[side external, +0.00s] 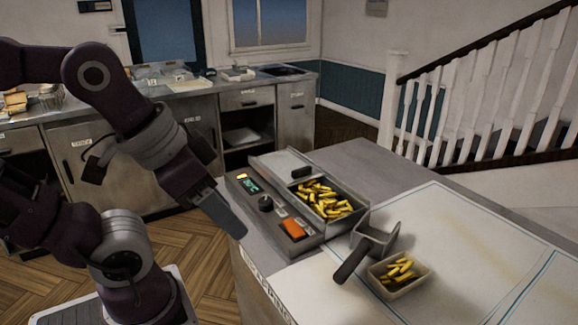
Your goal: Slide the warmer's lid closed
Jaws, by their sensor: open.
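The warmer (318,236) is a grey metal box on the counter in the side external view. Its lid (278,163) is slid back toward the far left end and has a dark handle (301,172). The warmer's well is open and full of yellow fries (325,199). The front panel carries a lit display (250,184), a dark knob (265,203) and an orange switch (294,229). My gripper (236,226) is open, pointing down at the near left of the warmer, apart from the lid. Only one broad finger shows clearly.
A metal scoop (375,239) with a dark handle lies right of the warmer, close to a small tray (421,279) holding fries. White marked sheets (470,235) cover the right of the counter (385,176). Behind stand steel cabinets (245,118).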

